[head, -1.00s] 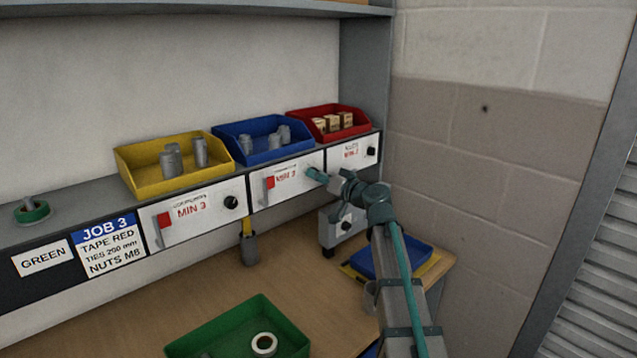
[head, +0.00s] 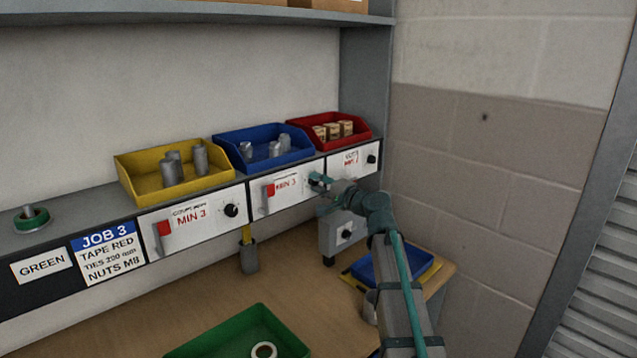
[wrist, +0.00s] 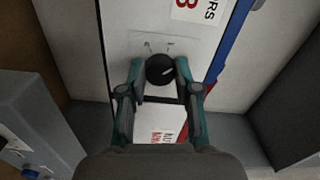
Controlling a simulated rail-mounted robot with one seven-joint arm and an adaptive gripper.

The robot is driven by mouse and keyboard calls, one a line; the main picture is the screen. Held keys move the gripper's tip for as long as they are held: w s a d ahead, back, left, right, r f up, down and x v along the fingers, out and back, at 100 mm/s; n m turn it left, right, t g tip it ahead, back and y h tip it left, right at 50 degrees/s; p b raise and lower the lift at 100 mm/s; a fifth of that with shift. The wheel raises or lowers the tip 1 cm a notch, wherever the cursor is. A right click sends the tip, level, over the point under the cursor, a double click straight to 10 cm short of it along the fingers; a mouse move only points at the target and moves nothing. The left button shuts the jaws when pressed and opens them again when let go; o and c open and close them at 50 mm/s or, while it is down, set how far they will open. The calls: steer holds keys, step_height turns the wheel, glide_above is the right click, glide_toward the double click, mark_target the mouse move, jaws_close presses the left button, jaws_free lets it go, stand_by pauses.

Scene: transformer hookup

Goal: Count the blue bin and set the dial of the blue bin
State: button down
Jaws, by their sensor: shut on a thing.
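The blue bin (head: 268,157) stands on the shelf between the yellow and red bins. Three grey cylindrical parts (head: 275,148) show in it; its floor is partly hidden by the front wall. Its white panel (head: 286,190) below reads MIN 3 and has a red tab at the left. The black dial at the panel's right end is mostly hidden by my gripper (head: 318,183) in the head view. In the wrist view the dial (wrist: 160,69) sits between my fingertips, which are shut on its sides. A pale pointer line on it slants up to the right, below small printed marks.
The yellow bin (head: 180,192) and red bin (head: 340,141) flank the blue bin, each with its own panel and dial. A grey box (head: 338,236) with a knob is below my gripper. A blue tray (head: 380,266) and green tray (head: 240,335) are on the bench.

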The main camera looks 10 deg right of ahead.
steer(key=shift+r+m+p, duration=0.1)
steer(key=shift+m+p, duration=4.1)
steer(key=shift+m, duration=2.7)
steer(key=c, duration=0.8)
jaws_free()
